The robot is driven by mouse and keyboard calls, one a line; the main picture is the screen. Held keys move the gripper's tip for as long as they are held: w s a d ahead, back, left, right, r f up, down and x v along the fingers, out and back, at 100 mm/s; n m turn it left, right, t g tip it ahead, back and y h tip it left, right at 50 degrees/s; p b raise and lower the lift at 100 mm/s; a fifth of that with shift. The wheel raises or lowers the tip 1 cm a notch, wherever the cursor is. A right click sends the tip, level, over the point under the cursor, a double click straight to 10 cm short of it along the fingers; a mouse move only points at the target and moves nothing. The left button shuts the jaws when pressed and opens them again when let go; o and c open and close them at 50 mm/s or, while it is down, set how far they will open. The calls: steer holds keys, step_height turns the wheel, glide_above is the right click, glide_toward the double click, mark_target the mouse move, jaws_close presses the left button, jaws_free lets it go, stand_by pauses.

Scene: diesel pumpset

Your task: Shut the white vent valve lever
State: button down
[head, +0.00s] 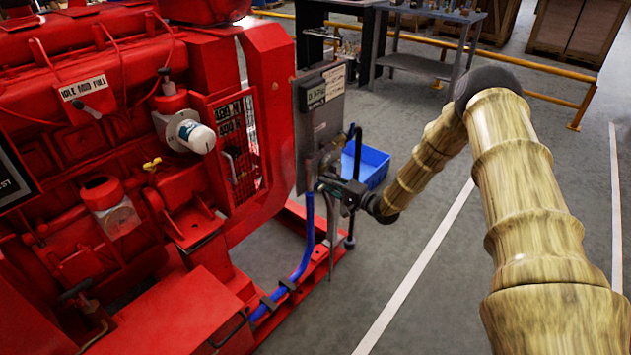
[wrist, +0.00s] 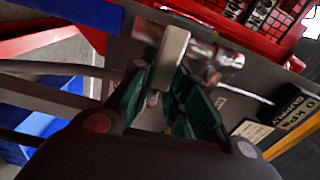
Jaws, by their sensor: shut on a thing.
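The white vent valve lever (wrist: 171,57) shows in the wrist view as a pale flat bar, joined to a metal valve body (wrist: 215,55) on the grey panel. My gripper (wrist: 174,80) has its green-padded fingers on either side of the lever and is shut on it. The lower end of the lever is between the fingers and partly hidden. In the head view my gripper (head: 335,188) is at the lower part of the grey panel (head: 309,150); the lever cannot be made out there.
The red pumpset (head: 150,190) fills the left. A blue hose (head: 302,262) runs down from the panel to the red base frame. A blue bin (head: 372,166) stands behind my gripper. A workbench (head: 425,65) and yellow rail (head: 550,97) are at the back. Floor to the right is clear.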

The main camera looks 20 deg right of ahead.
steer(key=shift+w+d+r, duration=0.1)
steer(key=shift+d+r, duration=0.05)
stand_by(0.3)
steer(key=c, duration=1.4)
jaws_free()
steer(key=shift+o, duration=0.2)
steer(key=v, duration=1.2)
